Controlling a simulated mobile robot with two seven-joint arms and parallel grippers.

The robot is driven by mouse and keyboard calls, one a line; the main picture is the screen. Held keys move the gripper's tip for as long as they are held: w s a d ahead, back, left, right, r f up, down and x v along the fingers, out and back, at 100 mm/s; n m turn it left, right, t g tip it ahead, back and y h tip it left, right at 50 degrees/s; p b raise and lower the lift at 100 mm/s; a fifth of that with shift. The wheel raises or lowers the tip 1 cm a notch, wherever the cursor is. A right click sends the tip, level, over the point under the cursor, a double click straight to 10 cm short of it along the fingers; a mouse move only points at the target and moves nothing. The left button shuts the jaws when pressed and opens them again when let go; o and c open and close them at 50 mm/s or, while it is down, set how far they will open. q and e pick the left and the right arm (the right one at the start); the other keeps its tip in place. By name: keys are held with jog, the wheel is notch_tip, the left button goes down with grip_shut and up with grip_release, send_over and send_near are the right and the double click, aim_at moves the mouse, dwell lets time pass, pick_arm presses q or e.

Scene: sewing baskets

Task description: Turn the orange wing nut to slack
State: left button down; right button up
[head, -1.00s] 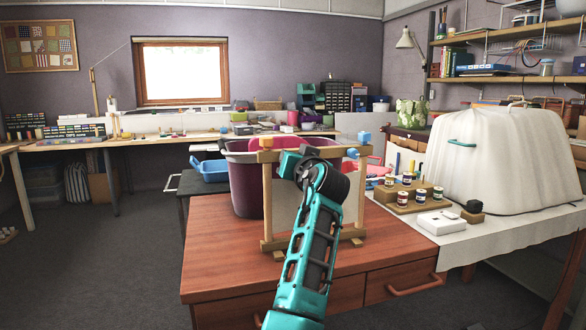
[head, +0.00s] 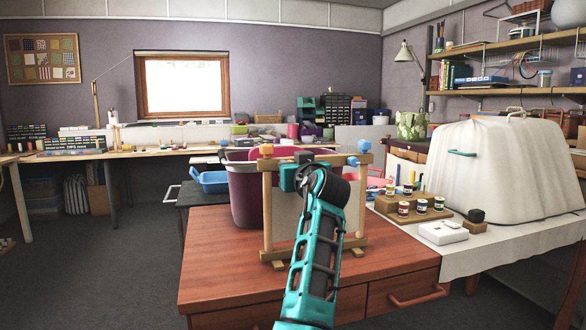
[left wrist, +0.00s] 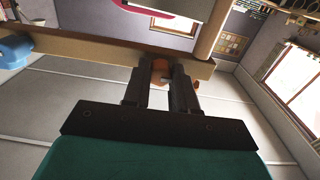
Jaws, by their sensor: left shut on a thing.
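The orange wing nut (head: 267,150) sits at the top left corner of an upright wooden frame (head: 267,205) in the head view. In the left wrist view the orange wing nut (left wrist: 160,67) shows between the dark fingers of my left gripper (left wrist: 162,84). My left gripper is shut on it, against the wooden bar (left wrist: 90,48). In the head view my teal arm hides part of the frame, and the fingertips are hidden behind my wrist. My right gripper is in neither view.
Blue wing nuts (head: 365,146) sit at the frame's right corner. A purple basket (head: 246,195) stands behind the frame on the red-brown table (head: 215,270). To the right are thread spools on a wooden stand (head: 400,218) and a large white covered basket (head: 500,180). The table's left front is clear.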

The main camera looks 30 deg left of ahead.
pick_arm(q)
jog(key=c, duration=1.1)
grip_release()
jog(key=shift+o, duration=1.1)
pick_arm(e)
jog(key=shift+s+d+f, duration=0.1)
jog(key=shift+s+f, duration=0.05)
pick_arm(q)
jog(key=shift+d, duration=0.1)
jog(key=p+v, duration=0.1)
jog(key=v, duration=1.1)
jog(key=shift+s+d+p, duration=0.25)
jog(key=shift+d+p, duration=0.05)
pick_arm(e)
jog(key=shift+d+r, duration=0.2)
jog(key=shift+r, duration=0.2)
